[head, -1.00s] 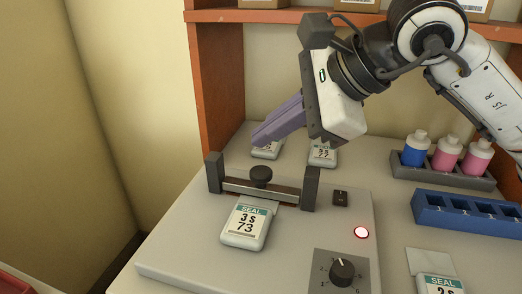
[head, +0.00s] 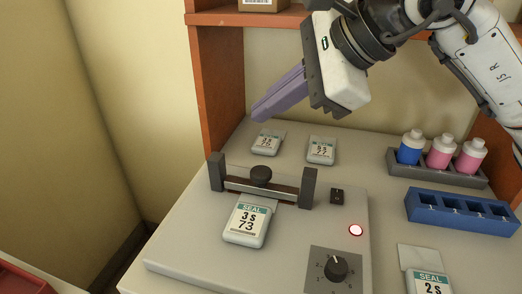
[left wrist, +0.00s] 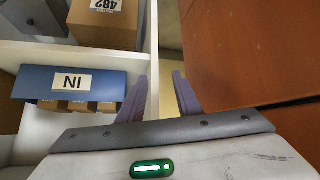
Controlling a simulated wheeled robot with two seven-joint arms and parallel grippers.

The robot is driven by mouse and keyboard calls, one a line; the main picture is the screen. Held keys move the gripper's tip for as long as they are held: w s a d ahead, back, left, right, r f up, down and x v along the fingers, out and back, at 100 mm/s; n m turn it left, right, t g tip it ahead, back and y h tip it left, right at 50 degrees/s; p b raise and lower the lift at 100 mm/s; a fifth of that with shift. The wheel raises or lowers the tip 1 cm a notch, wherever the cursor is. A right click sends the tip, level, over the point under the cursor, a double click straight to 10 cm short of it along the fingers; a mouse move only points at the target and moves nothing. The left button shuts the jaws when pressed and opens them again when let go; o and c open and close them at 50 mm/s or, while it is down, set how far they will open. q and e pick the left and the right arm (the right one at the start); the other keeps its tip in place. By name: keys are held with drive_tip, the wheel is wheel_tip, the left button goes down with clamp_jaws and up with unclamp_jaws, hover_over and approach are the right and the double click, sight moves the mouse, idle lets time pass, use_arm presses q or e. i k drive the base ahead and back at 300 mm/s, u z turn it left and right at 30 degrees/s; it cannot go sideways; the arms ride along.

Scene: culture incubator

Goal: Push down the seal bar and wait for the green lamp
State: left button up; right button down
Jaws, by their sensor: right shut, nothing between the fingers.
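The seal bar (head: 280,190) spans two dark posts on the grey sealer (head: 190,245), with a round black knob (head: 261,174) on it. A pouch labelled "SEAL 3 s 73" (head: 246,221) lies in front, its pale top edge reaching the bar. The lamp (head: 356,230) glows pale with a red rim, not green. My right gripper (head: 258,114) is shut and empty, raised above and behind the knob, apart from it. My left gripper (left wrist: 160,92) shows only in the left wrist view, fingers apart with nothing between them.
A dial (head: 336,267) and a small switch (head: 338,195) are on the sealer. Two labelled pouches lie behind it. A bottle rack (head: 440,172), a blue rack (head: 462,214) and another pouch (head: 428,284) stand right. A blue "IN" box (left wrist: 70,84) is near my left gripper.

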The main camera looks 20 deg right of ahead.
sight(259, 184)
drive_tip(key=k, duration=1.5)
